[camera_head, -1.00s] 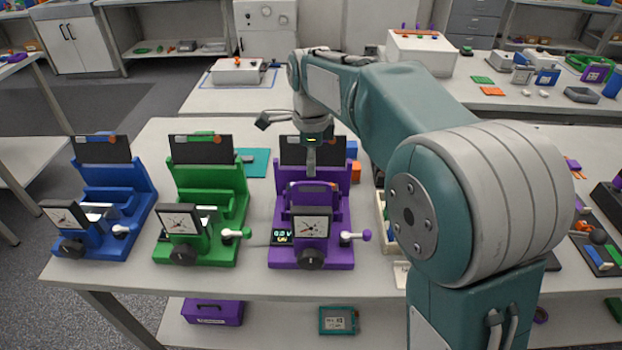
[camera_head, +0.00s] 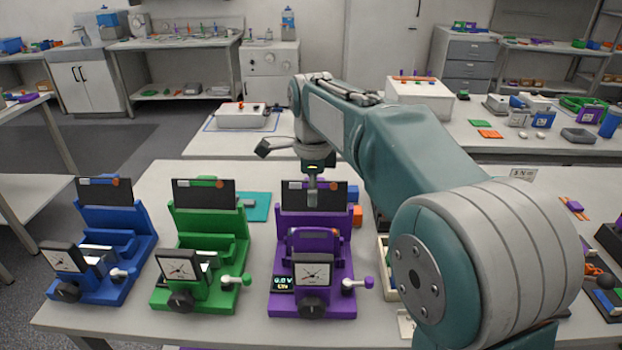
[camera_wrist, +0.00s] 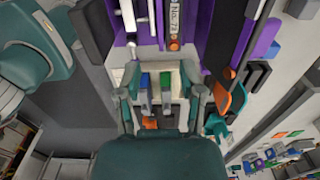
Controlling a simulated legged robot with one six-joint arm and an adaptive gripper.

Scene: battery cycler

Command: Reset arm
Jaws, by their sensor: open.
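Blue and green pieces (camera_wrist: 166,80) in a pale tray show beyond the fingers. In the head view the fingertips are small, and their contact with the station cannot be told.
A green station (camera_head: 215,250) and a blue station (camera_head: 108,240) stand left of the purple one on the grey table (camera_head: 60,318). A teal mat (camera_head: 258,206) lies behind them. My arm hides much of the table's right side. Another bench with boxes stands behind.

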